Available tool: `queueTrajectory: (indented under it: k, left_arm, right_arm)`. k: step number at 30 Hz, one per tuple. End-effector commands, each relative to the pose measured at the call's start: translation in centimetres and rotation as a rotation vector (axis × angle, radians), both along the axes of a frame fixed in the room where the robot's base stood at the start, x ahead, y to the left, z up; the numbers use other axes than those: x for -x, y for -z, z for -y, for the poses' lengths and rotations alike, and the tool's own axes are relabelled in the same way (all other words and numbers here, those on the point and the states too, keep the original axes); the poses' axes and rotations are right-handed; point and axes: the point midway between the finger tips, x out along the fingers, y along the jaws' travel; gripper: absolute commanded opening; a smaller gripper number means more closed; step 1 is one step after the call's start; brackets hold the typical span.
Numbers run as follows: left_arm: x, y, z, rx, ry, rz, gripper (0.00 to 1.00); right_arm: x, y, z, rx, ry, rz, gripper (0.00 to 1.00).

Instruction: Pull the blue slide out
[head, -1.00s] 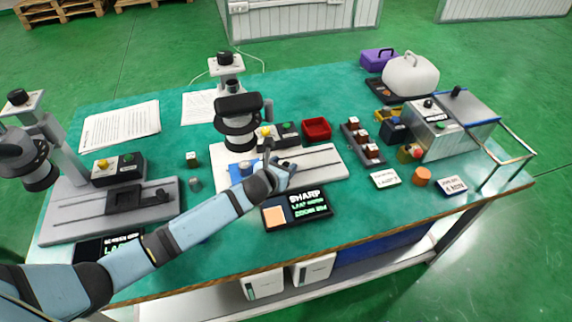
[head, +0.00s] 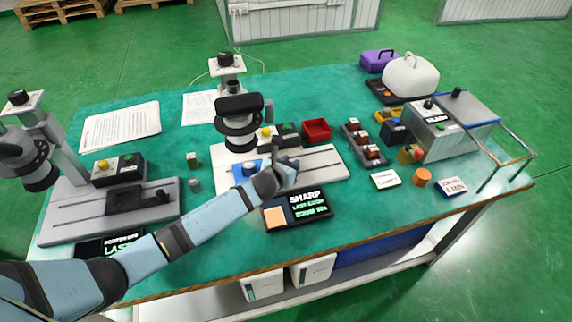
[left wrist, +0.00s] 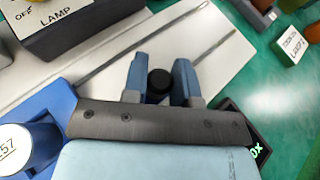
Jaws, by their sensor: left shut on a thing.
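The blue slide (head: 238,174) sits on the white railed base (head: 325,172) of the middle microscope-like stand (head: 238,115), under its head. In the left wrist view its blue body (left wrist: 42,103) shows at the left, with a labelled round piece on it. My left gripper (left wrist: 160,82) is shut, its two blue fingers on either side of a round black knob (left wrist: 159,80) above the white base. In the head view my left gripper (head: 284,168) is just right of the slide, and my arm hides part of the slide. My right gripper is not in view.
The rails run clear to the right of my left gripper. A dark display reading SHARP (head: 311,206) stands in front of the base. Behind are a lamp control box (head: 287,134) and a red tray (head: 317,131). A rack of switches (head: 364,146) stands to the right.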

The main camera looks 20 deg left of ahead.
Motion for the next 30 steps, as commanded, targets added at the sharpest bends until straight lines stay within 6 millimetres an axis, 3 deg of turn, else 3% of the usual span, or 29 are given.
queueTrajectory:
  k: [9, 13, 18, 27, 28, 30]
  left_arm:
    - [-5.2, 0.0, 7.7, 0.002, 0.004, 0.003, 0.00]
    - [-6.7, 0.1, 10.1, 0.001, 0.003, 0.001, 0.00]
    - [-7.6, 0.0, 11.3, 0.000, 0.001, 0.001, 0.00]
    - [-7.6, 0.0, 11.4, -0.001, 0.001, 0.000, 0.00]
    - [-7.6, 0.0, 11.3, -0.001, 0.001, 0.000, 0.33]
    - [-7.6, 0.0, 11.3, -0.001, 0.001, 0.000, 0.49]
  right_arm:
    - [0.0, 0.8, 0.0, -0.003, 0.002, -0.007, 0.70]
    - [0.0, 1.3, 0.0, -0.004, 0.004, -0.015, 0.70]
    - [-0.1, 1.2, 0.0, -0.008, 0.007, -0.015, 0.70]
    - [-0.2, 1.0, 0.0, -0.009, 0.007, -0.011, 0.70]
    - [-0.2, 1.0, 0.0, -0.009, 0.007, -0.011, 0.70]
    - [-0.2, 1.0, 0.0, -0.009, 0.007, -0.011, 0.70]
